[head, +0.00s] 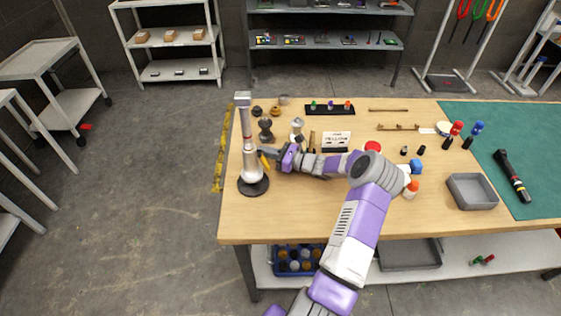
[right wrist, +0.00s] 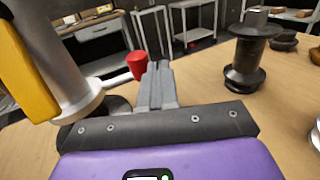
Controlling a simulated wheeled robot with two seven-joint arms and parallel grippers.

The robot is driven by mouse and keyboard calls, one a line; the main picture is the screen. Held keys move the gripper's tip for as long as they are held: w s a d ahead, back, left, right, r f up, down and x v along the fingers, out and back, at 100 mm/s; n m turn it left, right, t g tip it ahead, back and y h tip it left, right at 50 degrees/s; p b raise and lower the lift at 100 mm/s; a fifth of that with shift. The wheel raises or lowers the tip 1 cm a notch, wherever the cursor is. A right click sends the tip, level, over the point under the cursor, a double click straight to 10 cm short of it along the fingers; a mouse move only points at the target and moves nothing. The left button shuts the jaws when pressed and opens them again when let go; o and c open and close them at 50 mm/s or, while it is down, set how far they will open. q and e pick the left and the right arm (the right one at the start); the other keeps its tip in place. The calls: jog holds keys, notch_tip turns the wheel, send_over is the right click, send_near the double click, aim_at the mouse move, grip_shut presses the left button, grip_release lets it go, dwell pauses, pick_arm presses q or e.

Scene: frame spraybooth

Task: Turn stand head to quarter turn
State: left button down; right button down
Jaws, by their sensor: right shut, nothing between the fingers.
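The stand (head: 252,172) is upright near the table's left edge, a silver column on a dark round base, with a narrow head (head: 243,99) on top. In the right wrist view its silver body (right wrist: 62,60) fills the left side, with a yellow part (right wrist: 22,65) and a short lever ending in a red knob (right wrist: 138,64). My right gripper (head: 273,156) is beside the column on its right. In the right wrist view its fingers (right wrist: 158,82) are shut and empty, just right of the red knob; I cannot tell if they touch it. My left gripper is not in view.
A dark spool-shaped object (right wrist: 247,55) stands right of my fingers. Behind are a black rack with coloured pieces (head: 330,109) and a small sign (head: 336,140). A grey tray (head: 472,191) and black torch-like tool (head: 512,176) lie right. The table's front left is clear.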

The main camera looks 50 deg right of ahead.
notch_tip(320, 180, up, 10)
jog(key=p, duration=0.2)
dwell(0.4)
